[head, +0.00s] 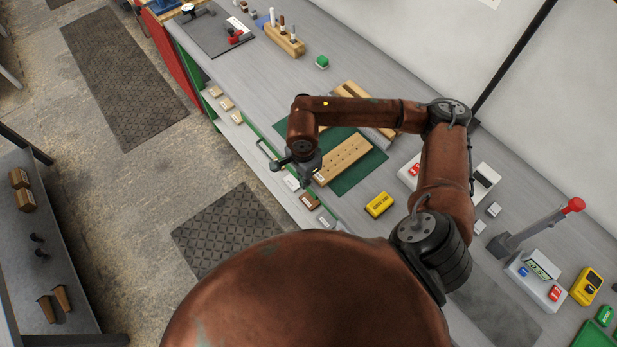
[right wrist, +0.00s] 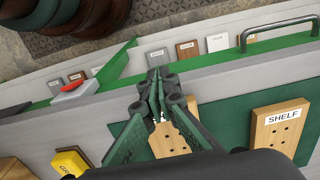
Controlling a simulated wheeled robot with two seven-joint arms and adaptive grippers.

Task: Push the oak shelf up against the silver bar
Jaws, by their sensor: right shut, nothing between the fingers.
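A pale wooden board marked SHELF (right wrist: 276,132), with holes in its top, lies on the green mat at the right of the right wrist view. A second holed wooden piece (right wrist: 168,142) shows partly behind my fingers. In the head view a holed board (head: 343,160) lies on the mat; I cannot tell which of the two it is. Beyond it a silver bar (head: 377,133) shows in part, mostly hidden by my arm. My right gripper (head: 296,167) is shut and empty near the table's front edge; it also shows in the right wrist view (right wrist: 158,80). My left gripper is not in view.
The green mat (head: 357,180) lies on the grey table. A yellow block (head: 379,205) stands to its right. Small labelled blocks (head: 309,200) line the front edge near a drawer handle (right wrist: 280,28). A lever with a red knob (head: 572,205) stands at the right.

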